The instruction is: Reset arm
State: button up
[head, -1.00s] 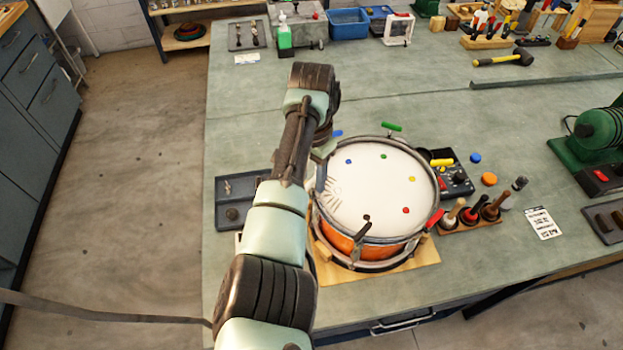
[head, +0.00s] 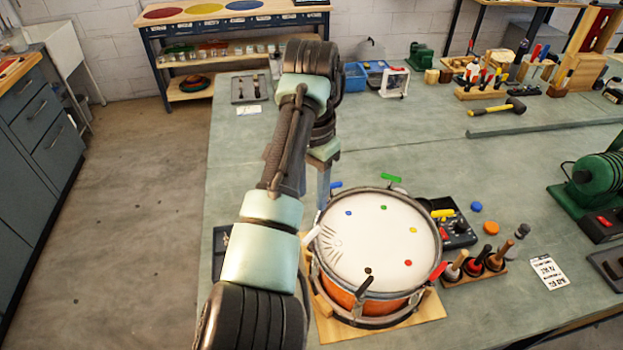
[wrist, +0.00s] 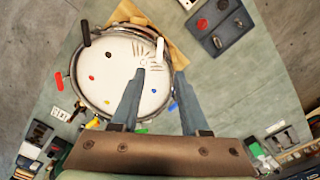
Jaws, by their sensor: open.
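My gripper (head: 323,192) hangs above the bench just left of the drum's far-left rim in the head view, partly hidden by my arm. The drum (head: 372,236) has a white head with small coloured dots and an orange shell, and sits on a wooden board (head: 425,308). The drum (wrist: 112,80) also shows in the wrist view, with the left finger overlapping its head. Coloured handles stand around the rim, including a black one (head: 365,286) and a red one (head: 438,271).
A rack of wooden-handled tools (head: 477,272) and a black box with a knob (head: 459,234) stand right of the drum. A mallet (head: 497,107) lies farther back. A green machine (head: 597,180) is at the right edge.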

jog(key=w+d+r+t+h, duration=0.2)
jog(key=w+d+r+t, duration=0.4)
notch_tip(320, 180, up, 15)
jog(key=d+n+t+h, duration=0.1)
jog(key=d+n+t, duration=0.1)
jog(key=t, duration=0.6)
jog(key=s+a+r+n+t, duration=0.15)
jog(key=s+r+t, duration=0.25)
jog(key=r, duration=0.4)
jog(key=s+a+r+n+t, duration=0.1)
jog(key=s+a+r+t, duration=0.15)
jog(key=s+r, duration=0.35)
jog(key=s+a+r+n+t+y, duration=0.3)
jog(key=s+r+t, duration=0.4)
jog(key=s+r, duration=0.3)
jog(key=s, duration=0.3)
jog(key=shift+a+r, duration=0.15)
jog(key=shift+a, duration=0.1)
jog(key=shift+n, duration=0.25)
jog(key=shift+s, duration=0.15)
